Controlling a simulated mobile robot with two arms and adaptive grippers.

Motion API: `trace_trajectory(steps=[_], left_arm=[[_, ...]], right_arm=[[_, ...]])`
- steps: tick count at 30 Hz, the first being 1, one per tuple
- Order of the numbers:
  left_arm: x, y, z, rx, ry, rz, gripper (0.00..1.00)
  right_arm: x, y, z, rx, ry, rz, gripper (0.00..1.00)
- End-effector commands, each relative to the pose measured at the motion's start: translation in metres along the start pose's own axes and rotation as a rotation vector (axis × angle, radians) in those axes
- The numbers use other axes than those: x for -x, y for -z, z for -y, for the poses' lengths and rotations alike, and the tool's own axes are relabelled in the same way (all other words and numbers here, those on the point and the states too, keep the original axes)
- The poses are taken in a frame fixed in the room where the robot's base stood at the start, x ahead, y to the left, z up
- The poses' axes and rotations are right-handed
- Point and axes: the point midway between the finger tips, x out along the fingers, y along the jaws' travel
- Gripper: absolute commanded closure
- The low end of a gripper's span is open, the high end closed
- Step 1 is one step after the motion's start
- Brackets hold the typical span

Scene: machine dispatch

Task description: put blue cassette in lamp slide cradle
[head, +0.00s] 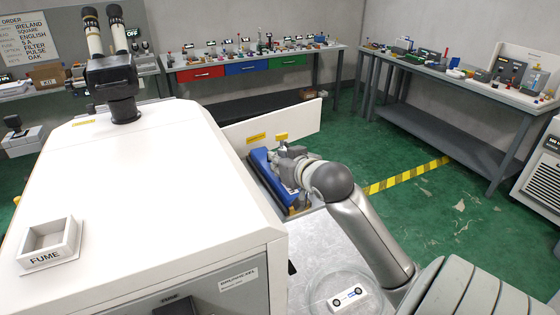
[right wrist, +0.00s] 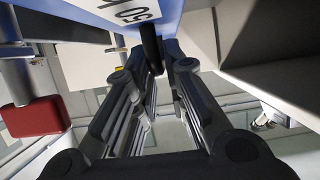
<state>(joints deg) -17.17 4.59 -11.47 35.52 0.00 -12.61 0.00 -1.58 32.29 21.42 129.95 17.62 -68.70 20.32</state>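The blue cassette (head: 260,163) is a long blue block at the far end of the metal top, beside the white machine. In the right wrist view, its blue face (right wrist: 95,8) with a white label fills the top. My right gripper (head: 287,160) is over it. In the right wrist view, my right gripper's fingertips (right wrist: 168,58) are close together at its edge and appear shut on it. The hand and arm hide part of it. I cannot make out the lamp slide cradle apart from the blue block. My left gripper is not in view.
The large white machine (head: 130,190) fills the left, with eyepieces (head: 112,75) and a FUME tray (head: 50,243) on top. A white piece with black round ends (head: 347,297) lies in a clear dish at the front. A low white panel (head: 290,122) stands behind.

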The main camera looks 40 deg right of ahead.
Motion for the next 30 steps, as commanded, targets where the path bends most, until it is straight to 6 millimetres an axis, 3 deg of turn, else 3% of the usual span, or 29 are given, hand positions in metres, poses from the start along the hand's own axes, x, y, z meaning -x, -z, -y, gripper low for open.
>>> trace_trajectory(steps=[4,14,30], left_arm=[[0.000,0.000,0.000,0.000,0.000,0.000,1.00],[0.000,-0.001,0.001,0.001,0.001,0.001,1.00],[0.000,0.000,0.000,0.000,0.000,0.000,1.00]], right_arm=[[0.000,0.000,0.000,0.000,0.000,0.001,0.67],[0.002,-0.002,0.000,0.000,0.000,0.005,0.67],[0.071,-0.001,0.000,0.000,0.001,0.002,0.67]])
